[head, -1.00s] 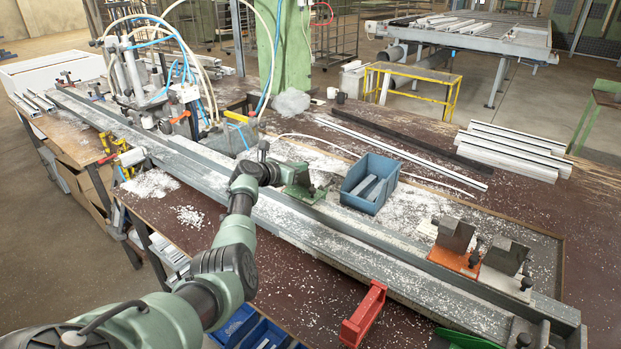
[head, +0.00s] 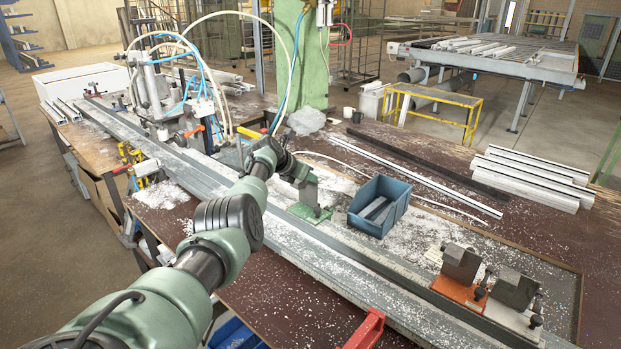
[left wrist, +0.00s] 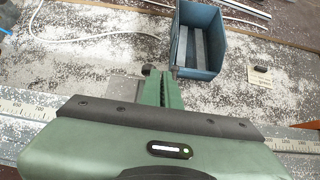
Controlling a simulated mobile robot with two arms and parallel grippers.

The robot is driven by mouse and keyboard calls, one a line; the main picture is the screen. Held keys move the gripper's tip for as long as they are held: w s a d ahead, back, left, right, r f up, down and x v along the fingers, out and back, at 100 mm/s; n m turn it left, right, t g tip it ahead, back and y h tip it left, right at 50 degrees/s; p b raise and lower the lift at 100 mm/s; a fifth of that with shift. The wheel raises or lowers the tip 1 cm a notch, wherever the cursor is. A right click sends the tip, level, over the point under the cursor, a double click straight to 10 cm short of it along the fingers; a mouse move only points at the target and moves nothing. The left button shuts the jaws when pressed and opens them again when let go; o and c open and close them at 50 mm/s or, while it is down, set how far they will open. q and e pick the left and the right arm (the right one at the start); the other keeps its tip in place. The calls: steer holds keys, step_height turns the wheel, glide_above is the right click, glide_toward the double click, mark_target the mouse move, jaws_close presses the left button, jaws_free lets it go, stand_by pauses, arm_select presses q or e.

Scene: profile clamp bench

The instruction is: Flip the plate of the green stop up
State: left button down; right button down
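The green stop (head: 309,213) sits on the long steel rail, left of the blue bin in the head view. A grey-green upright part (head: 309,191) stands on its base. My left gripper (head: 298,178) is right above and beside the stop, its hand partly hiding it. In the left wrist view, the fingers (left wrist: 163,90) are together below a dark knob, with only a thin dark line between them; I see nothing held. Whether they touch the plate, and how the plate lies, I cannot tell. My right gripper is not in view.
The blue bin (head: 380,207) with grey pieces stands close right of the stop. An orange stop (head: 458,290) and a white-based stop (head: 513,318) are farther right on the rail (head: 365,262). Clamp machinery with hoses (head: 160,95) stands at left. White chips litter the bench.

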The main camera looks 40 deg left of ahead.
arm_select(q)
steer(key=shift+w+d+r, duration=0.25)
steer(key=shift+w+r, duration=0.05)
steer(key=shift+w, duration=0.1)
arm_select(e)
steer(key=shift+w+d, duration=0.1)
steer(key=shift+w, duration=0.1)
